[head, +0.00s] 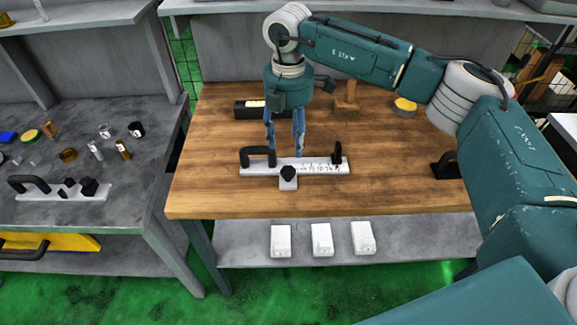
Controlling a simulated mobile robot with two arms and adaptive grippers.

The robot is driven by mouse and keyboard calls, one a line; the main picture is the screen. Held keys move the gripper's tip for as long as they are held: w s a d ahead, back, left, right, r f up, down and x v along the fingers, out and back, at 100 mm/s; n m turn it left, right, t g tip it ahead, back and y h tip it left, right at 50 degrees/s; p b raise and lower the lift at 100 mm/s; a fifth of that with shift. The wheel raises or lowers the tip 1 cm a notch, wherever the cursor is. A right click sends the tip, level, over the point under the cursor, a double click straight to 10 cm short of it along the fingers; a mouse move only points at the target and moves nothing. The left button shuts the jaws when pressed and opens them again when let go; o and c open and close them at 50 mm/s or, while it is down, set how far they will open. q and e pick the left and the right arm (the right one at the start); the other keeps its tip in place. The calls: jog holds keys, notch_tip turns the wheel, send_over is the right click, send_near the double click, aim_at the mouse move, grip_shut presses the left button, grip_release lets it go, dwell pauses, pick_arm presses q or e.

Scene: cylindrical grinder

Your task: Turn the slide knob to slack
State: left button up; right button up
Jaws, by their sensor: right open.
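A white slide bar (318,167) with a printed scale lies on the wooden workbench (210,190). A black handle (258,151) stands at its left end and a black upright piece (337,153) near its right end. A black knob (288,173) sits on a small white block at the front of the bar. My right gripper (284,151) points down with its blue-grey fingers apart and nothing between them. Its tips show just above and behind the knob in the picture; their height over the bar is hard to tell. My left gripper is out of view.
A wooden brush (346,103), a yellow-topped round tin (405,106) and a black box (250,109) stand behind. A black bracket (446,166) sits at the right. The left grey table (55,150) holds small parts and a similar slide. White boxes (321,239) lie on the lower shelf.

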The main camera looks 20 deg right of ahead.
aim_at(288, 169)
notch_tip(288, 169, down, 9)
jog(key=p, duration=0.2)
jog(key=shift+f+p, duration=0.1)
jog(key=shift+p, duration=0.3)
jog(key=shift+f, duration=0.75)
jog(key=c, duration=1.2)
jog(key=shift+o, duration=0.2)
